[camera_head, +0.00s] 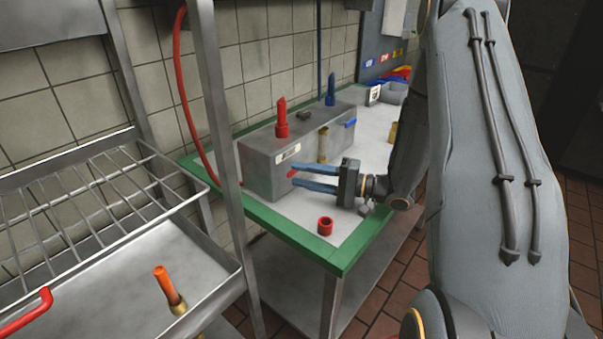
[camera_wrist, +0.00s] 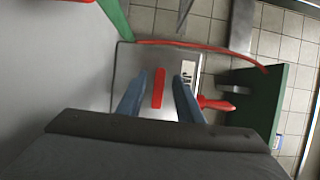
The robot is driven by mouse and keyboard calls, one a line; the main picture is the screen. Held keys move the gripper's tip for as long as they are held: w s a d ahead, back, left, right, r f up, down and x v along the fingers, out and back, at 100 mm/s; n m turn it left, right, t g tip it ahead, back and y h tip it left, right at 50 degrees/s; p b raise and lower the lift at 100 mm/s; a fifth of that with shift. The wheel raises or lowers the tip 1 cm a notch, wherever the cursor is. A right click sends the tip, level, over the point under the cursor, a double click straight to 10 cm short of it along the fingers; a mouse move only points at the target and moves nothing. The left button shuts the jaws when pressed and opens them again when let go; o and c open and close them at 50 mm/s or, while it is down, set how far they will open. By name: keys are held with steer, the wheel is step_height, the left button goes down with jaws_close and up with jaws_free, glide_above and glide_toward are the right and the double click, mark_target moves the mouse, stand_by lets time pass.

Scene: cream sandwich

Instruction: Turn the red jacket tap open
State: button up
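A grey box (camera_head: 262,168) stands on the green-edged table. A red lever, which I take as the red jacket tap, shows as a small red patch (camera_head: 292,173) low on the box's front face. In the wrist view it is a straight red bar (camera_wrist: 158,88) between my two blue fingers, with a gap on each side. My gripper (camera_head: 292,177) is open around the lever, its fingers pointing at the box face; it also shows in the wrist view (camera_wrist: 158,95). In the head view, the upper finger hides part of the lever.
A red upright fitting (camera_head: 282,120) and a blue one (camera_head: 330,92) stand on the box. A brass spout (camera_head: 323,145) and a blue lever (camera_head: 350,123) are to the right. A red ring (camera_head: 325,227) lies on the table (camera_head: 300,238). A metal rack (camera_head: 70,210) stands left.

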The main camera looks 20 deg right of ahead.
steer(key=shift+w+a, duration=0.25)
steer(key=shift+a, duration=0.05)
jaws_close()
